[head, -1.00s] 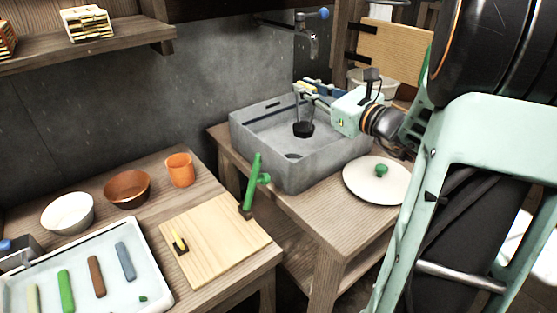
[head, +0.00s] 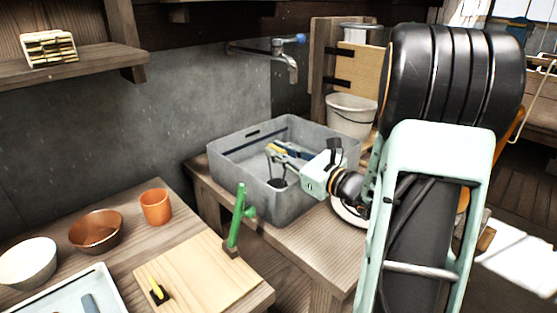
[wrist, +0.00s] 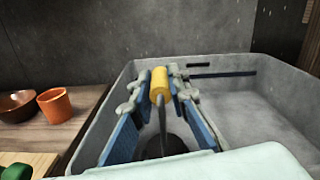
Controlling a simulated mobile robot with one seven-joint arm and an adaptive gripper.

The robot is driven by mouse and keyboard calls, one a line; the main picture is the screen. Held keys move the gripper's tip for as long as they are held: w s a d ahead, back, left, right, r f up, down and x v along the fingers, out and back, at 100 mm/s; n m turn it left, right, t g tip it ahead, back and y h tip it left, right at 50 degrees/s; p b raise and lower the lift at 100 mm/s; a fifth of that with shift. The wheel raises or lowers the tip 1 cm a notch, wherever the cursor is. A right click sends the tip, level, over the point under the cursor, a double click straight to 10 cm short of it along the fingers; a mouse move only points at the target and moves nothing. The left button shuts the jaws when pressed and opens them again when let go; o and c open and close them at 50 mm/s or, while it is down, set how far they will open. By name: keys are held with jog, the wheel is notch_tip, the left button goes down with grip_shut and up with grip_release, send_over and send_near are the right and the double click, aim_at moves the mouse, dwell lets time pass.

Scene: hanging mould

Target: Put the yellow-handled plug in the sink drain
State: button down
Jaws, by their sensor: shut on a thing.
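My gripper (head: 276,154) is inside the grey sink (head: 285,207), below its rim. It is shut on the yellow handle of the plug, and the handle (wrist: 159,84) stands upright between the blue finger pads in the wrist view. A thin stem runs down from the handle to the round black stopper (wrist: 165,147). The stopper also shows in the head view (head: 278,183), low in the basin. The drain hole is hidden, and I cannot tell whether the stopper touches the sink floor.
A tap (head: 290,62) juts from the wall above the sink. A green stand (head: 238,220) is near the sink's front left. A cutting board (head: 205,270) carries another small yellow-and-black item (head: 157,291). An orange cup (head: 155,207) and a white bucket (head: 350,118) flank the sink.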

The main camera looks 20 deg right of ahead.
jog(key=shift+f, duration=0.6)
jog(key=shift+f+b, duration=0.55)
jog(key=shift+f, duration=0.15)
